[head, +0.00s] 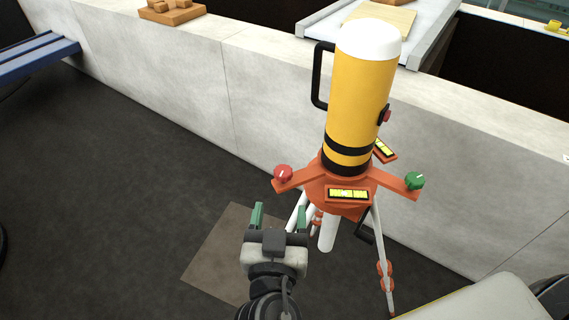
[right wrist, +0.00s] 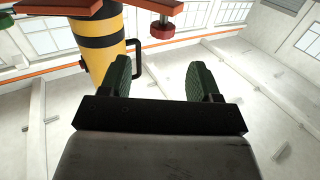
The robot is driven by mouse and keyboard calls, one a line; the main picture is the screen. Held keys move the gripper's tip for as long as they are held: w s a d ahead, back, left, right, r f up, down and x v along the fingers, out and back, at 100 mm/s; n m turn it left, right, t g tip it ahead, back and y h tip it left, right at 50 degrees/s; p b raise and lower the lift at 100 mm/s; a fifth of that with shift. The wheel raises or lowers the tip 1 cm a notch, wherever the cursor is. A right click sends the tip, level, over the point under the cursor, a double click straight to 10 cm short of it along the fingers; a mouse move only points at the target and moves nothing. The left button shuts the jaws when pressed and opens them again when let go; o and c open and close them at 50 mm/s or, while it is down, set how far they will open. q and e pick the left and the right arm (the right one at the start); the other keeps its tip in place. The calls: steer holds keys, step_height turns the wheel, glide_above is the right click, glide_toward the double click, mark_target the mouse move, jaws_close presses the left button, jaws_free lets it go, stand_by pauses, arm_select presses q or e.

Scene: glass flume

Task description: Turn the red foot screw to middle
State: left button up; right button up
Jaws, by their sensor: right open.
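The red foot screw (head: 283,173) is a round knob with a pale mark on top, at the end of the left arm of an orange base (head: 330,185). It also shows in the right wrist view (right wrist: 162,29), beyond the fingers. My right gripper (head: 279,214) has green fingers and is open and empty. It is in front of and below the red screw in the head view, apart from it. Its fingers also show in the right wrist view (right wrist: 159,78). My left gripper is not in view.
A yellow instrument (head: 355,105) with black bands and a handle stands on the base, on a white-legged tripod (head: 380,245). A green screw (head: 414,180) is on the right arm. A yellow vial (head: 347,194) faces me; its reading is too small. A pale wall (head: 200,75) runs behind.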

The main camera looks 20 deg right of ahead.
mark_target(282, 177)
steer(key=p+x, duration=0.5)
steer(key=x, duration=0.4)
steer(key=shift+a+r, duration=0.15)
steer(key=shift+a, duration=0.05)
steer(key=shift+x, duration=0.75)
steer(key=shift+c, duration=0.4)
steer(key=c, duration=0.9)
steer(key=shift+o, duration=0.2)
steer(key=shift+f+n+y, duration=0.2)
steer(key=shift+n+y, duration=0.2)
steer(key=shift+y, duration=0.1)
